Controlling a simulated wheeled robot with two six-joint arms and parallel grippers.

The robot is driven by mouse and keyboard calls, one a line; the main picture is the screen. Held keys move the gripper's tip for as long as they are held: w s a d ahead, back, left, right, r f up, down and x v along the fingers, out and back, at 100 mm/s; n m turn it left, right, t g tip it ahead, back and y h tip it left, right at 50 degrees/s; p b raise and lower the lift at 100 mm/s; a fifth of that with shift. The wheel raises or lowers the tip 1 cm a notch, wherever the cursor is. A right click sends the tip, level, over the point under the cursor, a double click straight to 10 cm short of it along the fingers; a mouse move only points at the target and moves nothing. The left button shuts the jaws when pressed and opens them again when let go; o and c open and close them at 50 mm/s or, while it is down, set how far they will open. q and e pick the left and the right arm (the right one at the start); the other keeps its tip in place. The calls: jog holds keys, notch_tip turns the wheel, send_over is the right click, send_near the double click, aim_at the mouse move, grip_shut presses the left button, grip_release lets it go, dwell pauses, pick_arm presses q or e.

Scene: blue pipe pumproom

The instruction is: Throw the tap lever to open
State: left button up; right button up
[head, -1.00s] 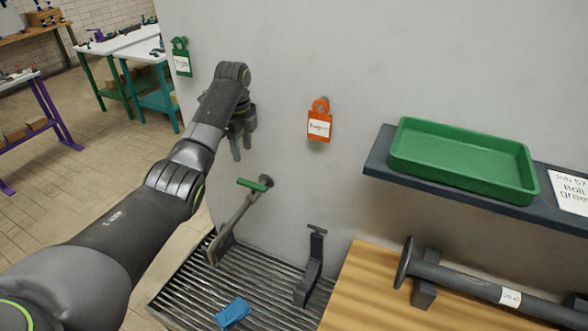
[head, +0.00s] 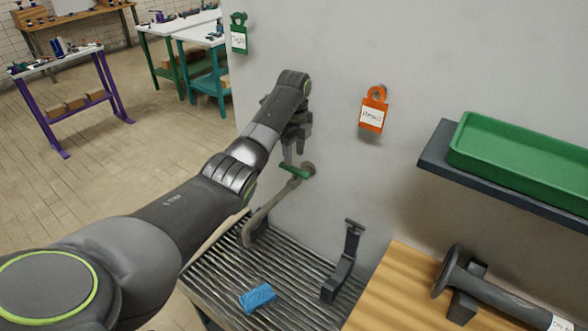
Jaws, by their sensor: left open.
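The tap has a green lever handle (head: 295,173) beside a round grey fitting (head: 308,170) at the wall. The green handle lies roughly crosswise in the picture. My left gripper (head: 293,152) is open, fingers pointing down, right above the green handle and overlapping its upper edge in the head view. I cannot tell whether the fingers touch it. Nothing shows between the fingers. My right gripper is out of view.
An orange tag (head: 373,110) and a green tag (head: 239,35) hang on the wall. A dark upright bracket (head: 345,262) and a blue cloth (head: 257,297) are on the grating (head: 215,283). A shelf (head: 436,160) with a green tray (head: 525,170) juts out at right.

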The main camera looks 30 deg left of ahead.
aim_at(294, 169)
pick_arm(q)
notch_tip(294, 169, down, 7)
jog(key=shift+r+p, duration=0.2)
jog(key=shift+p, duration=0.2)
grip_shut()
